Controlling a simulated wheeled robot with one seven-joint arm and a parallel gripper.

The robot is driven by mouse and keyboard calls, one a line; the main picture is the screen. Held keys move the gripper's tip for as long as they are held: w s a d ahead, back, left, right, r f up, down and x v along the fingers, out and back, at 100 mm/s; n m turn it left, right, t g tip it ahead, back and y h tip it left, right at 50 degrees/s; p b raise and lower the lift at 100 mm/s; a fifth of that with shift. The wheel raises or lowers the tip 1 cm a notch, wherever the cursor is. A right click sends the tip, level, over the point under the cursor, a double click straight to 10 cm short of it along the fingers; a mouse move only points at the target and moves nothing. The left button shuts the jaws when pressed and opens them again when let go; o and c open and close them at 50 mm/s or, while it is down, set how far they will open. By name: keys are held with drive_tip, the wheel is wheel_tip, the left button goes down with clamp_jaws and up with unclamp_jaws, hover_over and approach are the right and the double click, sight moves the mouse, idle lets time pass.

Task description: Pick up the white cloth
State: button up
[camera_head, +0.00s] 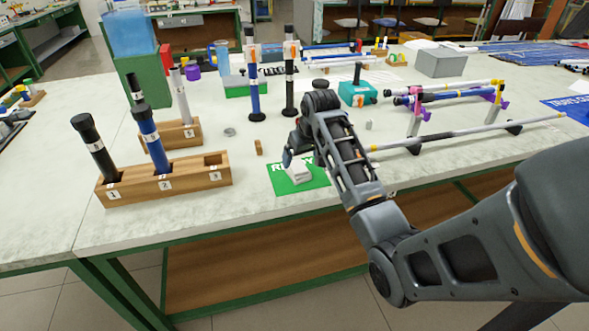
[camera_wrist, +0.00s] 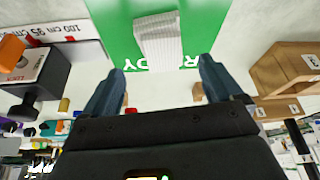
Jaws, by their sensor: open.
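The white cloth (camera_head: 298,173) lies folded on a green mat (camera_head: 313,183) near the table's front edge. In the wrist view the cloth (camera_wrist: 159,42) shows as a small ribbed white stack on the green mat (camera_wrist: 112,30), beyond my fingertips. My gripper (camera_head: 290,158) is just above and beside the cloth in the head view, partly hidden by my own wrist. In the wrist view my gripper (camera_wrist: 162,78) has its two blue-grey fingers spread apart with nothing between them. The cloth lies roughly in line with the gap between the fingers.
A wooden block holding rods (camera_head: 205,178) stands left of the mat, with a smaller rod block (camera_head: 172,138) behind it. A small wooden piece (camera_head: 259,147) stands behind the mat. A long rod on supports (camera_head: 465,132) lies to the right. The table between block and mat is clear.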

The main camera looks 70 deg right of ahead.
sight(298, 167)
drive_tip(key=shift+a+p+x, duration=0.2)
drive_tip(key=shift+p+x, duration=0.2)
drive_tip(key=shift+x, duration=2.35)
drive_tip(key=shift+c, duration=0.3)
drive_tip(key=c, duration=1.1)
